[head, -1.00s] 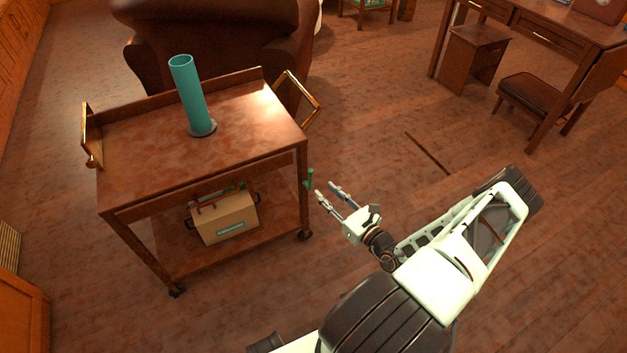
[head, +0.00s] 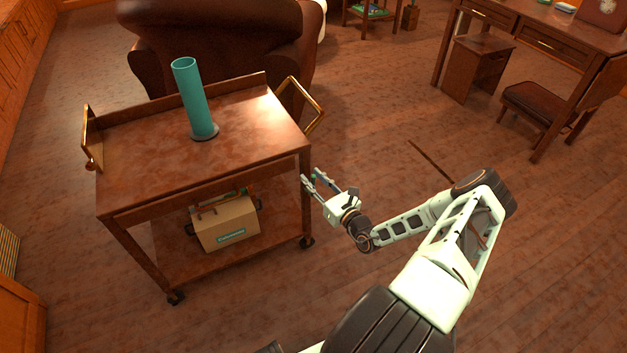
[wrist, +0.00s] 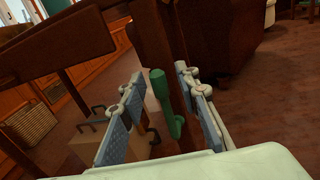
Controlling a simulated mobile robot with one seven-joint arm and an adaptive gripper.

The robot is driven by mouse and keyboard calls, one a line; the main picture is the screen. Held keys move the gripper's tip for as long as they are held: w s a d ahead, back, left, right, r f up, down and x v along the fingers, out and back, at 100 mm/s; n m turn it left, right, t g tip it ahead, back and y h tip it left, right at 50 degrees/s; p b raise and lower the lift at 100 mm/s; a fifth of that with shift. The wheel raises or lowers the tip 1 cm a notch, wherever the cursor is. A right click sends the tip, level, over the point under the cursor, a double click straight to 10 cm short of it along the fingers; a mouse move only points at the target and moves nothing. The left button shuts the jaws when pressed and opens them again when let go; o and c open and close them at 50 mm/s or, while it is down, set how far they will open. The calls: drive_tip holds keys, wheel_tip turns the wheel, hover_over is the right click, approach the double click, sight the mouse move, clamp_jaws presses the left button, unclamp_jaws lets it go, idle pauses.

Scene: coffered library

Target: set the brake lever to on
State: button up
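The brake lever (wrist: 163,100) is a small green lever on the cart's right leg. In the wrist view it stands upright between my two fingers, with a gap to each side. In the head view only a bit of green (head: 314,179) shows, mostly hidden by my gripper (head: 315,179). My gripper, also in the wrist view (wrist: 155,95), is open, its fingers on either side of the lever. The wooden cart (head: 150,165) stands to the left of my arm.
A teal cylinder (head: 193,98) stands on the cart's top. A tan box (head: 228,228) sits on the lower shelf. A brass handle (head: 318,112) juts from the cart's right end. A dark armchair (head: 220,40) is behind.

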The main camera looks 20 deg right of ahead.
clamp_jaws()
